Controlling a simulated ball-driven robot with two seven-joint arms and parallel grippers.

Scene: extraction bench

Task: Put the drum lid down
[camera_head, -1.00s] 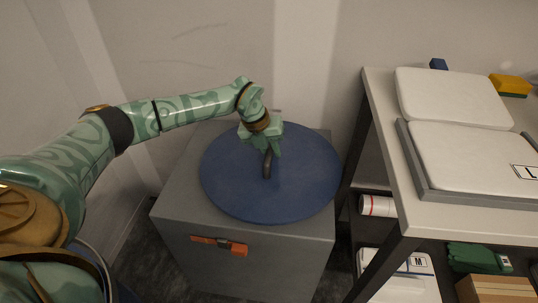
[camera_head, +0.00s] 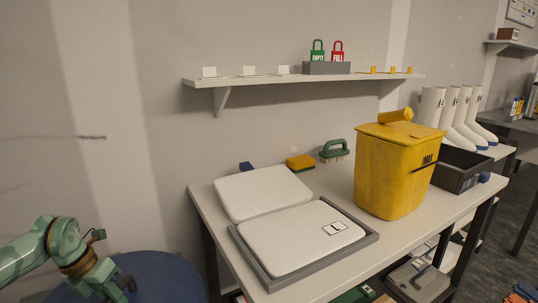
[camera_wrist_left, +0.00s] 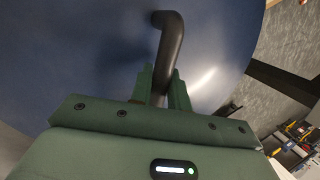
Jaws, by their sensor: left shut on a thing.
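The drum lid (camera_head: 172,274) is a round blue disc, cut off at the bottom left of the head view. Its dark curved handle (camera_wrist_left: 170,42) stands up from the blue face in the left wrist view. My left gripper (camera_wrist_left: 160,88) is shut on this handle. In the head view my green left gripper (camera_head: 120,287) is over the lid. What lies under the lid is out of sight now. My right gripper is not in view.
A bench stands right of the lid, bearing white pads in a grey tray (camera_head: 372,238), a yellow bin (camera_head: 390,180), a sponge (camera_head: 300,162) and a brush (camera_head: 334,151). A shelf (camera_head: 300,80) with padlocks hangs on the wall above. White boots (camera_head: 462,115) stand farther right.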

